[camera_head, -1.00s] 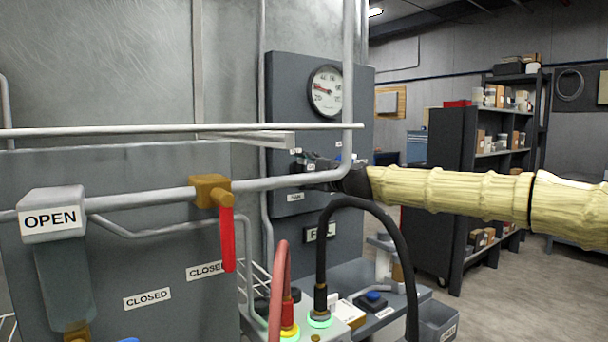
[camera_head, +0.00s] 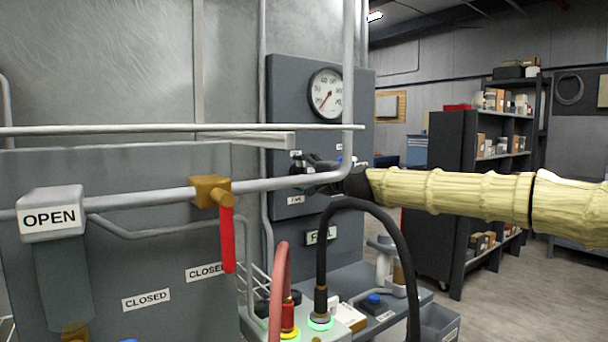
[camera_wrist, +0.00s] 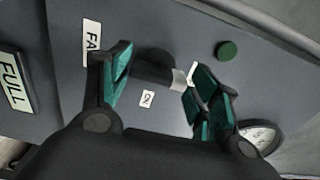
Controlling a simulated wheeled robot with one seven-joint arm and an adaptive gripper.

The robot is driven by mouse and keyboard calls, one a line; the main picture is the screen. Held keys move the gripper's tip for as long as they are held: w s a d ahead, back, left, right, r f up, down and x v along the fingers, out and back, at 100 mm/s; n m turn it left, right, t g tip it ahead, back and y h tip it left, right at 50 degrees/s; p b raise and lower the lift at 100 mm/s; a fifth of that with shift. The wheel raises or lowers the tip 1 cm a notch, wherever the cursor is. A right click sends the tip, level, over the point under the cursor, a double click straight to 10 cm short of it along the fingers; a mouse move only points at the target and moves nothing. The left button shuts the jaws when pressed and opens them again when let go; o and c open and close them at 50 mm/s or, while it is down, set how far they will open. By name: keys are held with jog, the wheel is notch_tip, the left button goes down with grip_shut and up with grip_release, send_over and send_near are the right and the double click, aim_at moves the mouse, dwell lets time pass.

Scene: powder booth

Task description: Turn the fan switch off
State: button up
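The fan switch is a black knob (camera_wrist: 155,68) with a pale tip, on the grey control panel (camera_head: 286,85). In the wrist view it lies between my gripper's two teal-padded fingers (camera_wrist: 160,84). The fingers stand apart, with the right one close to the pale tip; I cannot tell whether they touch it. A label starting "FA" (camera_wrist: 92,42) is beside the left finger, and a small "2" label (camera_wrist: 147,98) shows below the knob. In the head view my gripper (camera_head: 312,170) is at the panel and hides the knob.
A round gauge (camera_head: 326,94) is above on the panel. A green button (camera_wrist: 227,50) is near the right finger. A grey pipe (camera_head: 349,80) and a black hose (camera_head: 330,240) run in front of the panel. A red-handled valve (camera_head: 228,238) is left. Shelves (camera_head: 450,180) stand right.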

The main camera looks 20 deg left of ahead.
jog(key=shift+o, duration=0.7)
jog(key=v, duration=1.2)
